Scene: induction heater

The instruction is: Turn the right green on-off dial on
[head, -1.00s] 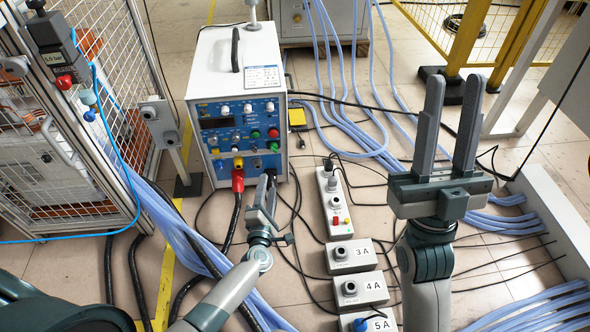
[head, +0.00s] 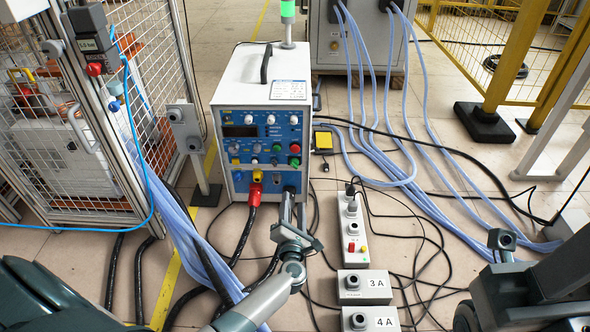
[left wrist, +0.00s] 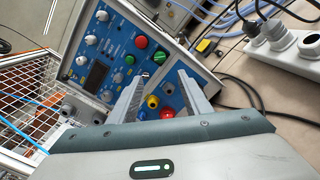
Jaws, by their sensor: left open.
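The white heater unit (head: 258,95) has a blue control panel (head: 252,132) with several knobs and buttons. On its right side a green control (head: 294,161) sits below a red one (head: 295,149). The left wrist view also shows the green control (left wrist: 158,57) just beyond my fingertips. My left gripper (head: 290,195) is in front of the panel's lower right part. In the left wrist view its two fingers (left wrist: 159,80) are apart, with nothing between them. I cannot tell the green control's setting.
A red plug (head: 255,192) with a thick black cable is low on the panel. Boxes marked 3A (head: 364,286) and 4A (head: 372,319) lie on the floor at the right. A mesh cage (head: 70,120) stands at the left. Blue hoses (head: 385,170) cross the floor.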

